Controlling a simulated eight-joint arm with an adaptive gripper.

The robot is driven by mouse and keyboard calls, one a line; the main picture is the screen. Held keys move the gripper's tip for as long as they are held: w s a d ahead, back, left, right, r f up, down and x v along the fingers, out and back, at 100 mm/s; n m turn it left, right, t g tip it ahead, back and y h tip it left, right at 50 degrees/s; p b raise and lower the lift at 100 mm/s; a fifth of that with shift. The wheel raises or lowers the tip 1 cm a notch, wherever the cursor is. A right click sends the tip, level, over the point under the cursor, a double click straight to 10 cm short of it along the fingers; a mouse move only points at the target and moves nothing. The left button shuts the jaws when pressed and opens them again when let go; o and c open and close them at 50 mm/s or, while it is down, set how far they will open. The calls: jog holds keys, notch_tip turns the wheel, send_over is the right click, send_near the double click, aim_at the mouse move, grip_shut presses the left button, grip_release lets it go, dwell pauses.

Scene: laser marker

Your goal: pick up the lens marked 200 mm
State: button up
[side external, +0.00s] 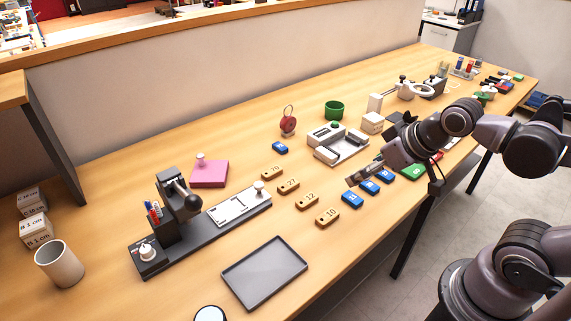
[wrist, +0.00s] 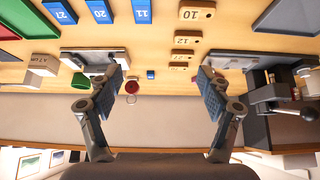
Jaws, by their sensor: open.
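I cannot make out a 200 mm mark on anything in either view. A pale disc with a dark rim (side external: 210,313), cut off by the bottom edge of the side view, could be a lens, but no marking on it shows. My gripper (side external: 365,173) is over the table beside the blue tags, and no lens shows near its tip. In the wrist view my gripper (wrist: 163,80) is open, its two fingers wide apart with nothing between the pads.
Numbered wooden tags (side external: 327,217) and blue tags (side external: 352,199) lie near my gripper. A marking machine (side external: 175,205), grey tray (side external: 264,272), pink block (side external: 209,174), white device (side external: 340,144), green cup (side external: 334,110) and white mug (side external: 60,264) stand around. The table's front edge is close.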

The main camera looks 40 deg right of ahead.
jog(key=w+a+r+n+g+y, duration=0.1)
jog(key=w+a+r+n+g, duration=0.2)
jog(key=a+n, duration=0.5)
jog(key=n+g+h, duration=0.1)
jog(key=n+g, duration=0.4)
jog(key=n, duration=0.7)
send_near(209, 319)
jog(key=shift+s+f, duration=0.2)
jog(key=shift+f, duration=2.35)
jog(key=shift+s+f, duration=0.2)
jog(key=shift+f, duration=2.35)
jog(key=c, duration=1.4)
